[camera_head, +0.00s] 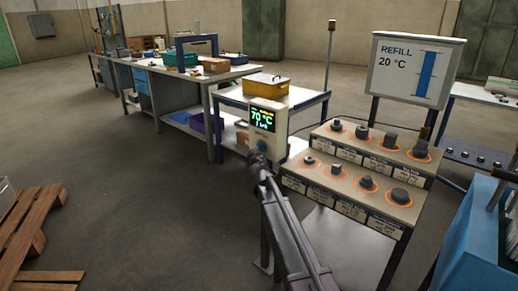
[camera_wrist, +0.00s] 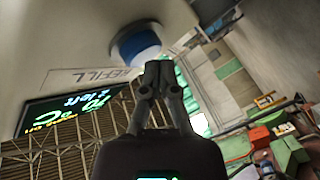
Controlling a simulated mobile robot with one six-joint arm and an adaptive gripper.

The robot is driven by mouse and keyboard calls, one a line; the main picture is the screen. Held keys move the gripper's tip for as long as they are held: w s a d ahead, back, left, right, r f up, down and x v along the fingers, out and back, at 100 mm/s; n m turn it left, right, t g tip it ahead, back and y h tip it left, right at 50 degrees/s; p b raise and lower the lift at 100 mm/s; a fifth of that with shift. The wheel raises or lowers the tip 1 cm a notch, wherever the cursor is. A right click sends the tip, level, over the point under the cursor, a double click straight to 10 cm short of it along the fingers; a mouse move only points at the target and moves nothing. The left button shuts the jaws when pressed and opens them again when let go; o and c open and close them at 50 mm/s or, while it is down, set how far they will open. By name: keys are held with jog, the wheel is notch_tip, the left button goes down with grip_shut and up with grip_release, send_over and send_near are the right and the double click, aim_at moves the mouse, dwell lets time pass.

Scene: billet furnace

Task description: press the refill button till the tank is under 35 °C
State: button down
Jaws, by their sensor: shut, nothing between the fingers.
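The grey control box (camera_head: 267,128) shows a dark display (camera_head: 263,119) with 70 °C in green and a smaller line below it. The blue refill button (camera_wrist: 141,46) sits in a dark ring on the box, beside a REFILL label (camera_wrist: 90,76) in the wrist view. In the head view the button (camera_head: 261,145) is a small blue spot under the display. My gripper (camera_wrist: 158,68) is shut and empty, its tips right at the button's edge in the wrist view; I cannot tell whether they touch it. My gripper (camera_head: 258,160) is just below the button in the head view.
A sign (camera_head: 415,70) reads REFILL 20 °C with a blue bar gauge. A stepped rack (camera_head: 352,190) with several dark metal parts stands right of my arm. A yellow bin (camera_head: 266,84) sits on a table behind the box. Wooden pallets (camera_head: 30,225) lie at left; the middle floor is clear.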

jog(key=shift+w+d, duration=0.35)
jog(key=shift+w, duration=0.1)
dwell(1.1)
jog(key=shift+s+a, duration=0.65)
jog(key=shift+s, duration=0.1)
jog(key=shift+s, duration=0.1)
dwell(0.3)
jog(key=shift+s+a, duration=0.75)
jog(key=shift+s, duration=0.2)
jog(key=shift+s+a, duration=0.75)
jog(key=shift+s, duration=0.2)
